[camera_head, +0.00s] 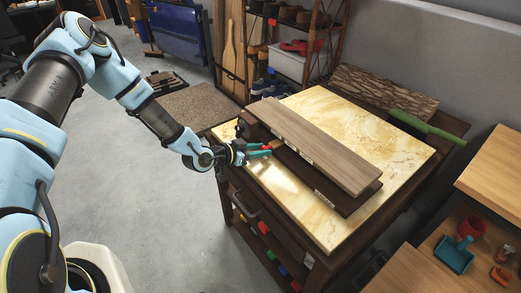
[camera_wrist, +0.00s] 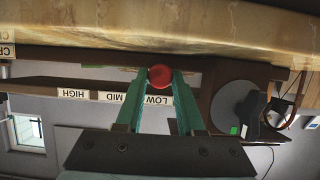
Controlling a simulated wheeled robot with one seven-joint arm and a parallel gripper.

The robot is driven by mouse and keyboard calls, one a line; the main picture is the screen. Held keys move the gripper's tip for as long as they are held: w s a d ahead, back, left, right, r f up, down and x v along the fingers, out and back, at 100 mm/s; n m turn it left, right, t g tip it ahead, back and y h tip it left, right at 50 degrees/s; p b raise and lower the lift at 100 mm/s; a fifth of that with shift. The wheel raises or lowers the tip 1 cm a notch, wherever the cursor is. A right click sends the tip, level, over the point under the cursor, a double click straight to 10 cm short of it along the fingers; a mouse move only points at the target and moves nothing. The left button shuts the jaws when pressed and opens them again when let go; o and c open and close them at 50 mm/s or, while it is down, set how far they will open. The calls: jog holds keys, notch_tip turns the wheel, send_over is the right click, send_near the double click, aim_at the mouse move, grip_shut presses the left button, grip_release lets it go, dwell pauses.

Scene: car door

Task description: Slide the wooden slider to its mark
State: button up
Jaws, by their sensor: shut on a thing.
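A dark wooden fixture (camera_head: 345,203) with a wide brown top board (camera_head: 320,150) stands on the marble-topped table. In the wrist view a round red knob (camera_wrist: 160,76) sits on its dark rail (camera_wrist: 60,83); I take it to be the slider's knob. My gripper (camera_head: 270,149) reaches in at the fixture's left end. In the wrist view the two green fingers of my gripper (camera_wrist: 160,82) are shut on the red knob, one on each side. White labels read upside down: LOW (camera_wrist: 158,99) is closest to the knob, then MID (camera_wrist: 131,97) and HIGH (camera_wrist: 75,94) to the left.
The marble tabletop (camera_head: 290,205) is mostly bare around the fixture. A bark-patterned block (camera_head: 385,90) and a green-handled tool (camera_head: 425,128) lie at the back. A shelf with shoes (camera_head: 290,15) stands behind. A wooden bench (camera_head: 495,165) is at right. Floor to the left is open.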

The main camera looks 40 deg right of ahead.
grip_shut()
dwell(0.8)
